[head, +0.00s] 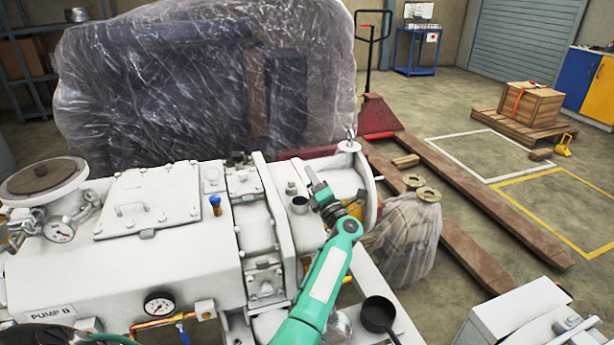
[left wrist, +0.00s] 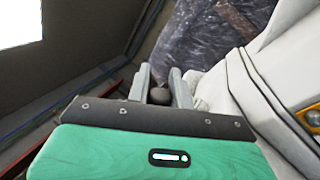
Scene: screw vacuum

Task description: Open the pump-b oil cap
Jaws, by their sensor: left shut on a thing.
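The white pump (head: 170,255) labelled PUMP B fills the lower left of the head view. My left gripper (head: 315,183) is above the right part of the pump. In the left wrist view, the left gripper (left wrist: 162,92) is shut on a small dark round piece, which looks like the oil cap (left wrist: 160,96). In the head view that piece is mostly hidden by the fingers. A short filler neck (head: 300,204) with a dark, open-looking top stands just left of and below the fingertips. My right gripper is not in view.
A lifting eye (head: 350,136) and flange stand close right of the gripper. A dark round pan-like thing (head: 378,315) is at the lower right. A plastic-wrapped load (head: 205,85) is behind, and a red pallet truck (head: 375,115) stands right. Open floor lies farther right.

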